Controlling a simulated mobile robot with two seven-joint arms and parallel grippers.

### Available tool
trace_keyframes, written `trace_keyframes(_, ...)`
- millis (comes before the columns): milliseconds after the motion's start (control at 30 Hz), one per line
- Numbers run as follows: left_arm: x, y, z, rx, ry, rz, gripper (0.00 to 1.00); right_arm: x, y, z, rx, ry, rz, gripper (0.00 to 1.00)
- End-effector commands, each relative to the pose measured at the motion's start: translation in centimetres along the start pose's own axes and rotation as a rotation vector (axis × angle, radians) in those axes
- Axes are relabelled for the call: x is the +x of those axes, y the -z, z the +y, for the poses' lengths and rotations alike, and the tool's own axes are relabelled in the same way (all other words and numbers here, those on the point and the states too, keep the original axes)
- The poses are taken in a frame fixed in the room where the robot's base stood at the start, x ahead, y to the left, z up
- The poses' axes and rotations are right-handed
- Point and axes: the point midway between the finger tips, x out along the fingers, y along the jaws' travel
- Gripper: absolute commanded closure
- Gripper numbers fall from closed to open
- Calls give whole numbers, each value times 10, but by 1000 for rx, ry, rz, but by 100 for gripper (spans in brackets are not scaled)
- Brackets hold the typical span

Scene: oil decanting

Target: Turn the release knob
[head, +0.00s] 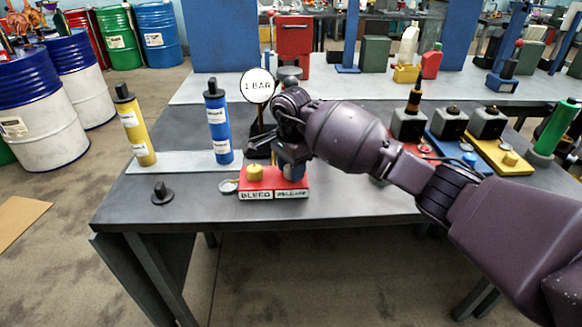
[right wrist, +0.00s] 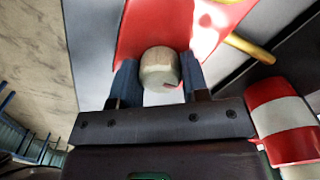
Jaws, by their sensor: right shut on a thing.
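The red block (head: 272,181) stands near the front edge of the grey table, with BLEED and RELEASE labels on its front. A yellow knob (head: 254,172) sits on its BLEED side. My right gripper (head: 292,168) reaches down over the RELEASE side and hides the knob there in the head view. In the right wrist view, the pale, round-topped release knob (right wrist: 159,66) sits between the two blue fingers of my right gripper (right wrist: 160,82), which is shut on it. The red surface shows around it. My left gripper is not in view.
A round 1 BAR sign (head: 257,86) stands behind the block. A blue cylinder (head: 218,122) and a yellow cylinder (head: 135,125) stand to the left. A small black knob-like piece (head: 162,193) lies at the front left.

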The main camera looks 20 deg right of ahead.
Motion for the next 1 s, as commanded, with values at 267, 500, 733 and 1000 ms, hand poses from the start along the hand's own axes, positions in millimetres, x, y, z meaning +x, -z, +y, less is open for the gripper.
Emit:
trace_keyframes(267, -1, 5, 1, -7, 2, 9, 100, -2, 1, 0, 67, 2, 2, 82)
trace_keyframes(500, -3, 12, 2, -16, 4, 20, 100, -3, 1, 0, 234, 2, 2, 82)
trace_keyframes(733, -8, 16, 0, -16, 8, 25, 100, -4, 1, 0, 450, 2, 2, 82)
trace_keyframes(1000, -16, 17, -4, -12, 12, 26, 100, -4, 1, -1, 707, 3, 2, 82)
